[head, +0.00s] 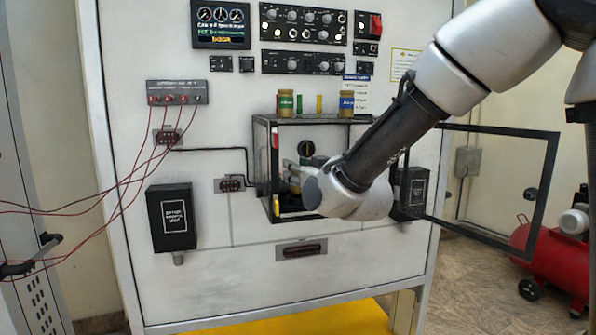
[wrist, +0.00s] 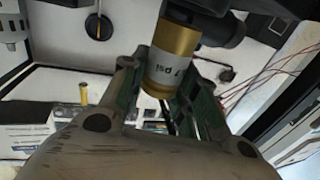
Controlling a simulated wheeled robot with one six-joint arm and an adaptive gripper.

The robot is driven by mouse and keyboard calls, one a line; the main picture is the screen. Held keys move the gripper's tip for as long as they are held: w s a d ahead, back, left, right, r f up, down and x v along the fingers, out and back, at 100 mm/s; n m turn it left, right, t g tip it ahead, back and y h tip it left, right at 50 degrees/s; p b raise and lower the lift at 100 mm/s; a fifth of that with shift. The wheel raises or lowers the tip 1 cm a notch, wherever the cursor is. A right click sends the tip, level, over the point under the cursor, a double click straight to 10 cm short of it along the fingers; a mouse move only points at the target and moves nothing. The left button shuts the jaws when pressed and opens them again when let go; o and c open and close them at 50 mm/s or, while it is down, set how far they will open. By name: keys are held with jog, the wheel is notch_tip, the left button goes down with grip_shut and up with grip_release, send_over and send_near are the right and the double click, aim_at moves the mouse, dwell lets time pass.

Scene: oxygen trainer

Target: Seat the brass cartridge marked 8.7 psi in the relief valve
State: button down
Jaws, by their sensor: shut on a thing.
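A brass cartridge (wrist: 170,65) with a white label stands between the fingers of my gripper (wrist: 165,95) in the wrist view. The end of the label reads "7 psi"; its start is turned away. My gripper is shut on the cartridge. The cartridge's far end meets a dark cylindrical fitting (wrist: 195,22), probably the relief valve; I cannot tell whether it is seated or only touching. In the head view my wrist reaches into an open black-framed box on the panel and hides the cartridge and most of the fingers.
The box's glass door (head: 548,185) stands open to the right. A green-labelled jar (head: 285,103), a blue-labelled jar (head: 346,104) and slim green and yellow pieces stand on the box (head: 262,118). Red wires (head: 125,180) hang at left. A red compressor (head: 560,245) stands at right.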

jog(key=shift+f, duration=1.4)
jog(key=c, duration=1)
grip_release()
jog(key=v, duration=0.7)
jog(key=shift+s, duration=0.25)
jog(key=shift+d, duration=0.1)
